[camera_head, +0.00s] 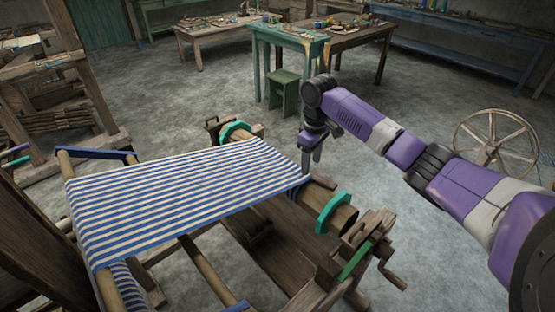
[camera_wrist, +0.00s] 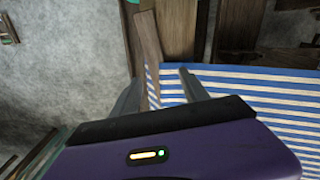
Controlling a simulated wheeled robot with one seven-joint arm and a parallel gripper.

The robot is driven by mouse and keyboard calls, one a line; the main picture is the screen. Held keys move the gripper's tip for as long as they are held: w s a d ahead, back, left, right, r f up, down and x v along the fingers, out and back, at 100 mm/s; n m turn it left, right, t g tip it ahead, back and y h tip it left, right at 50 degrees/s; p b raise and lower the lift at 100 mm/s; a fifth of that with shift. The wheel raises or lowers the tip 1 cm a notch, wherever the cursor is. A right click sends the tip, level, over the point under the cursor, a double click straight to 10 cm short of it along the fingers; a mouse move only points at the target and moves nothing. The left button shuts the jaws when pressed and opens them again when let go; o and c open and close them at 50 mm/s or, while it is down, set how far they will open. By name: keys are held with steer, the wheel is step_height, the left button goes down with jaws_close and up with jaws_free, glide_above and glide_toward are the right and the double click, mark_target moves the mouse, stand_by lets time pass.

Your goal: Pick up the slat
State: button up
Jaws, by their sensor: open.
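My gripper (camera_head: 311,162) points down at the right edge of the striped cloth on the loom. In the wrist view my gripper (camera_wrist: 160,76) is open, with its two fingers apart. A narrow brown wooden piece, which looks like the slat (camera_wrist: 149,45), runs lengthwise from beyond the fingertips into the gap between them. In the head view a short wooden end, perhaps the same slat (camera_head: 324,182), shows just below and right of my gripper; the rest is hidden.
The blue-and-white cloth (camera_head: 180,195) is stretched across the loom. A wooden roller with a teal ring (camera_head: 333,212) and a crank (camera_head: 392,277) stand at the right. A spoked wheel (camera_head: 497,140) and a teal table (camera_head: 290,38) are farther back, with open floor between.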

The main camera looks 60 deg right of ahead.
mark_target(312, 174)
steer(key=f, duration=0.4)
steer(key=shift+s+d+f+p, duration=0.1)
steer(key=shift+s+d+p, duration=0.1)
steer(key=shift+s+p, duration=0.1)
steer(key=shift+c, duration=0.2)
jaws_close()
